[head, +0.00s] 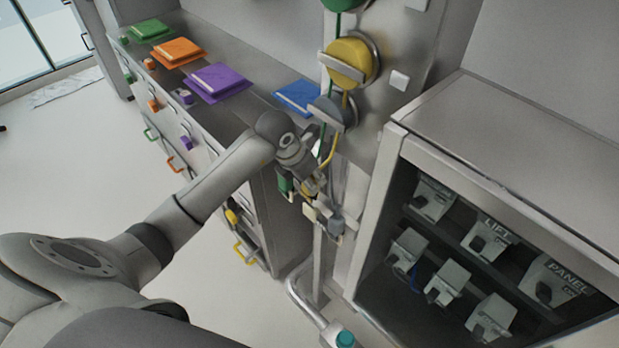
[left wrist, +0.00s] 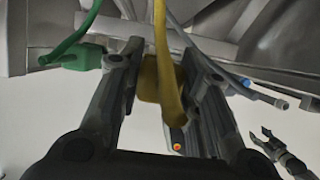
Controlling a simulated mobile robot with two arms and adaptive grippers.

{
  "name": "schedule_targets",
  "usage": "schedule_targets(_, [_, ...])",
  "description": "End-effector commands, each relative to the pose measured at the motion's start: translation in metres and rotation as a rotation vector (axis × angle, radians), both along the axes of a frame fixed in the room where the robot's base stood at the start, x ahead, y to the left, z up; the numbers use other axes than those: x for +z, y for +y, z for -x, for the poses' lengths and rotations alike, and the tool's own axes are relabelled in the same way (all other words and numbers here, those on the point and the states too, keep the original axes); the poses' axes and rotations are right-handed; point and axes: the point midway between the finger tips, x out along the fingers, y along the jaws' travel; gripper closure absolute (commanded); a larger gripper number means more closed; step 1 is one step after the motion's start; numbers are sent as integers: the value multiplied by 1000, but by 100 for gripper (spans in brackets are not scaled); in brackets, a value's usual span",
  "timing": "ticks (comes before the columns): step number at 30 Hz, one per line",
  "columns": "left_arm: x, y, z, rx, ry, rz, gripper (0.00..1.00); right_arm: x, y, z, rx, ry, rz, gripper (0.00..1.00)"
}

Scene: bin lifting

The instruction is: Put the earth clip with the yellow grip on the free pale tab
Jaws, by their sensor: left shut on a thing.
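My left gripper (head: 312,190) is in front of the grey post beside the cabinet. In the left wrist view it is shut on the yellow grip (left wrist: 150,84), with the yellow cable rising between the fingers. A pale piece with an orange dot (left wrist: 175,135) shows just beyond the grip; I cannot tell whether they touch. In the head view a pale block (head: 310,212) lies just below the fingers, and the clip's jaws are hidden. A green clip (left wrist: 76,58) hangs to the left.
Green, yellow and grey cable reels (head: 347,62) are mounted on the post above. An open cabinet (head: 395,190) with several labelled boxes stands right. A drawer counter (head: 245,105) with coloured pads runs left. A bent pipe (head: 305,300) stands below.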

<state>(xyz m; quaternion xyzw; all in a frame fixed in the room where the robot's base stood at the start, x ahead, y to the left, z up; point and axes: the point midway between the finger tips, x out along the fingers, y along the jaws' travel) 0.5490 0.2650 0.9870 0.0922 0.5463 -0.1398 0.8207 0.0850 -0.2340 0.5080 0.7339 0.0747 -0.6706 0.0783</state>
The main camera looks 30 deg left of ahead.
Motion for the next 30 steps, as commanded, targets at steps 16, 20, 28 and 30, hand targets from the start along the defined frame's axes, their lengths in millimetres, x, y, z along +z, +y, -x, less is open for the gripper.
schedule_targets(16, [-19, 1, 0, 1, 1, -1, 100, -17, -3, -1, -2, -2, 3, 46])
schedule_targets(20, [-25, 1, 0, 0, 0, 0, 100, -23, -3, -2, -2, -2, 3, 46])
schedule_targets(28, [-32, 1, 0, 1, -1, 1, 100, -29, -3, -2, -2, -3, 3, 46])
schedule_targets(30, [-31, 1, 0, 1, -1, 1, 100, -29, -2, -2, -2, -3, 2, 46])
